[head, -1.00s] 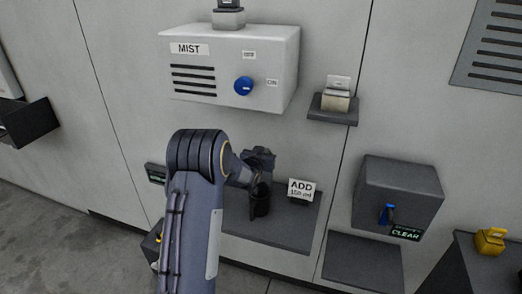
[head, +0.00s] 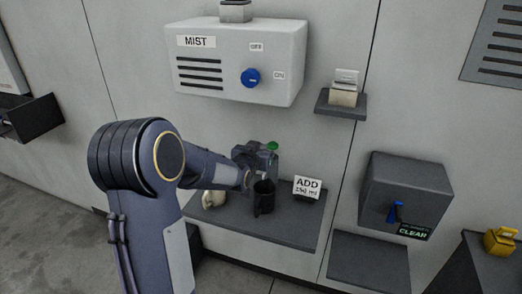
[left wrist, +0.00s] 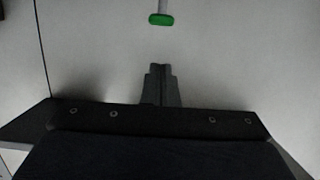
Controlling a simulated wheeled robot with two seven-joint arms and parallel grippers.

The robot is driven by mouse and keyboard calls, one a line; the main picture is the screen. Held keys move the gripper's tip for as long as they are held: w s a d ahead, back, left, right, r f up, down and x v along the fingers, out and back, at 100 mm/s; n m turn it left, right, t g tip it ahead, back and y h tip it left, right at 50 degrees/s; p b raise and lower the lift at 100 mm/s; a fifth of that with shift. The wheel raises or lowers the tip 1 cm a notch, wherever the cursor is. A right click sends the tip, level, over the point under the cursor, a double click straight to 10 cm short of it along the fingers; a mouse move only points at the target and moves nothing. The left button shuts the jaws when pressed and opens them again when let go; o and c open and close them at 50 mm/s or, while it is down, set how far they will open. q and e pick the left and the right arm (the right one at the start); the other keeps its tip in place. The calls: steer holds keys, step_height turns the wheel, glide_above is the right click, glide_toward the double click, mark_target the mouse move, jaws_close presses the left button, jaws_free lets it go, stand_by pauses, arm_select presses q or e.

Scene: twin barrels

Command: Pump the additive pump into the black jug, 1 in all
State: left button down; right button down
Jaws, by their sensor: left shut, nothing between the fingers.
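The black jug (head: 264,198) stands upright on the grey shelf under the mist box, just left of the ADD card (head: 307,188). A green head (head: 271,146), which looks like the additive pump's top, shows above the jug beside my left gripper (head: 266,160). In the left wrist view the green head (left wrist: 160,19) sits on a pale stem, apart from and beyond the fingertips (left wrist: 160,72). My left gripper is shut and empty. It hides the pump's lower part in the head view. My right gripper is not in view.
A cream container (head: 213,203) stands left of the jug, partly hidden by my arm. The mist box (head: 235,85) with a blue knob overhangs the shelf (head: 285,228). A dark box (head: 404,186) with a blue lever is at right. The shelf's front is clear.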

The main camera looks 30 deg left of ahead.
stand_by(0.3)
arm_select(q)
steer(key=s+d+f+g+h, duration=0.1)
steer(key=s+d, duration=0.5)
steer(key=s, duration=0.6)
steer(key=s+d+f+g+h, duration=0.1)
steer(key=s+d+g+h, duration=0.2)
steer(key=s, duration=0.9)
steer(key=s+d+f+m+g+h, duration=0.1)
steer(key=s+d+g+h, duration=0.2)
steer(key=s+d, duration=0.7)
steer(key=shift+s+d+g, duration=0.2)
steer(key=shift+s+g, duration=0.8)
steer(key=shift+g, duration=0.1)
